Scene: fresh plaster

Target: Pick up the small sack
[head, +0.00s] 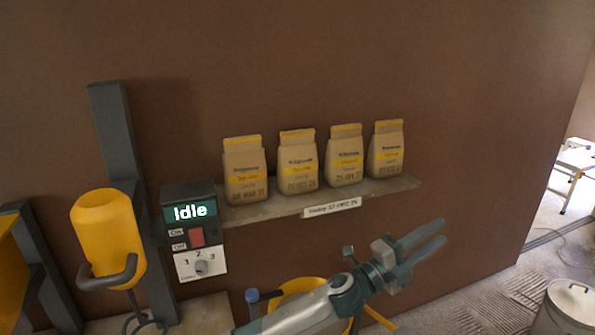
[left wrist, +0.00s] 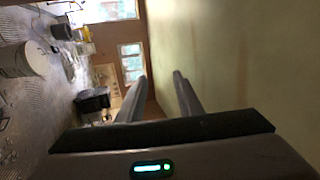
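Several small tan paper sacks with yellow bands stand upright in a row on a wall shelf (head: 280,208) in the head view. From left to right they are the first sack (head: 245,170), the second (head: 298,162), the third (head: 344,156) and the rightmost (head: 386,150). My left gripper (head: 425,239) is below and right of the shelf, pointing right, apart from all sacks. Its two fingers are spread with nothing between them. The fingers also show in the left wrist view (left wrist: 158,85), with no sack in sight. My right gripper is not in view.
Left of the shelf are a control box (head: 193,230) reading "Idle" and a yellow tool (head: 105,238) on a dark post. A label (head: 331,207) is on the shelf's front edge. A yellow bucket (head: 296,288) is partly behind my arm. A pale lidded bin (head: 568,306) stands lower right.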

